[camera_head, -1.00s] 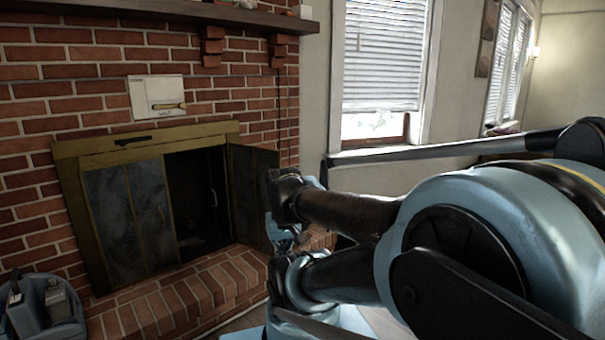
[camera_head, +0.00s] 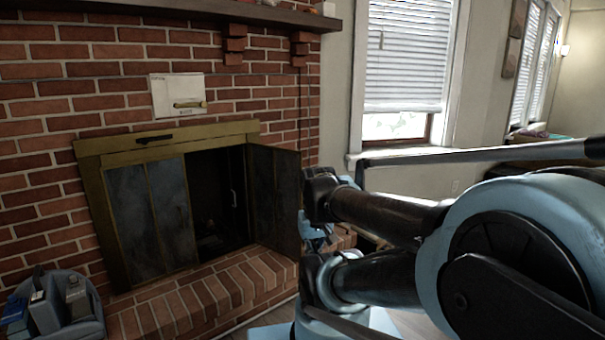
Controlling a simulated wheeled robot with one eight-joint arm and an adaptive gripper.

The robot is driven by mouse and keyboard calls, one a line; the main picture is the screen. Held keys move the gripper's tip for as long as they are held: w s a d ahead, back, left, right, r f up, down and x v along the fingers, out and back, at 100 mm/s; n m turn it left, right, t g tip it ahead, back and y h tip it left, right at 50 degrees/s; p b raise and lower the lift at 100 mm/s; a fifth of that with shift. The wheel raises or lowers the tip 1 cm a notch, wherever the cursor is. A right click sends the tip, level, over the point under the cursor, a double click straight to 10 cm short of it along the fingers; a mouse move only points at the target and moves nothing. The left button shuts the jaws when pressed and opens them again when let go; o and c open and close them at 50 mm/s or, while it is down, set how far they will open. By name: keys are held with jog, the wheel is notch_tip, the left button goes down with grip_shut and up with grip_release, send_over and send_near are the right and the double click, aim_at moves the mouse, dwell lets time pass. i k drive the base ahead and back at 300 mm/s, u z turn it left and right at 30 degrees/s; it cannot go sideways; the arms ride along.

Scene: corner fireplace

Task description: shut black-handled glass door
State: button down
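The glass door (camera_head: 274,199) of the brass-framed fireplace (camera_head: 90,185) stands open at the right side of the opening, swung outward. A thin light upright bar (camera_head: 233,197) shows inside the dark opening; I cannot tell whether it is a handle. The left glass panels (camera_head: 147,222) are closed across the left half. My arm reaches in from the right, and its end lies just right of the open door's outer edge. My gripper's fingers are hidden behind my arm links, so whether it touches the door cannot be seen.
A raised brick hearth (camera_head: 215,300) juts out below the fireplace. A blue-grey caddy (camera_head: 85,318) with several items stands at the lower left. A window (camera_head: 405,60) is on the right wall, and a mantel shelf (camera_head: 180,10) runs above.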

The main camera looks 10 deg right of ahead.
aim_at(275, 217)
jog(key=i, duration=1.05)
jog(key=z, duration=0.3)
